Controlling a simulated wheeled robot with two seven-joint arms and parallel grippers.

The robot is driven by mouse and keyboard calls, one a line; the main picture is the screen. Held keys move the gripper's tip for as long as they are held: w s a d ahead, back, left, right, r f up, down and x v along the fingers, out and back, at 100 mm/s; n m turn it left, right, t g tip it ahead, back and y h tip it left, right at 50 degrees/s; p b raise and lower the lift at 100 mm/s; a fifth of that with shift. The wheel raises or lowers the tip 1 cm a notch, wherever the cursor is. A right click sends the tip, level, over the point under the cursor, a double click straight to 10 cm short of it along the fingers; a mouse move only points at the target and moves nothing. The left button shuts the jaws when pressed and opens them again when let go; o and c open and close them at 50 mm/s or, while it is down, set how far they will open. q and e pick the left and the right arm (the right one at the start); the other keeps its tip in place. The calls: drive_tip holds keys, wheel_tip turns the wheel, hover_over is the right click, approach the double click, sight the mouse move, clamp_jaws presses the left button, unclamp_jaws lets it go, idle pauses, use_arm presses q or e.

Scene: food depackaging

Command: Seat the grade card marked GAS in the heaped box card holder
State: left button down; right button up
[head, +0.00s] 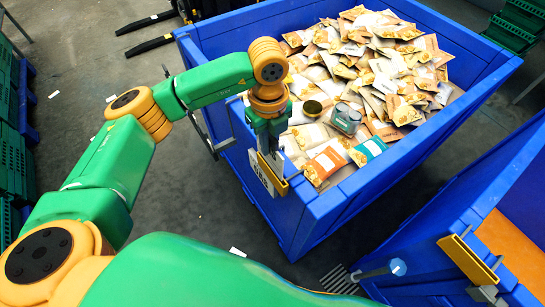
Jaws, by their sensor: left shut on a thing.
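The heaped box (330,205) is a large blue crate full of packets. A yellow card holder (281,186) is on its near left wall. My left gripper (268,150) points down at this wall and is shut on a white card (258,170) with dark lettering. The lettering is too small and steeply angled to read surely. The card is upright against or just in front of the holder; I cannot tell whether it is inside the slot. The fingers hide its top edge. My right gripper is out of view.
Another blue box (450,215) at right has a yellow holder (468,260). Green crates (12,150) stand at far left. Grey floor lies between.

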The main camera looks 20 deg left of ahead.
sight(272, 156)
use_arm(q)
drive_tip(key=f, duration=0.1)
drive_tip(key=f+b, duration=0.2)
drive_tip(key=f, duration=0.1)
drive_tip(key=shift+d, duration=0.3)
drive_tip(key=shift+w+r, duration=0.1)
drive_tip(key=shift+r, duration=0.05)
drive_tip(key=shift+f+b, duration=0.65)
drive_tip(key=shift+b, duration=0.05)
drive_tip(key=c, duration=0.9)
unclamp_jaws()
drive_tip(key=shift+r, duration=0.15)
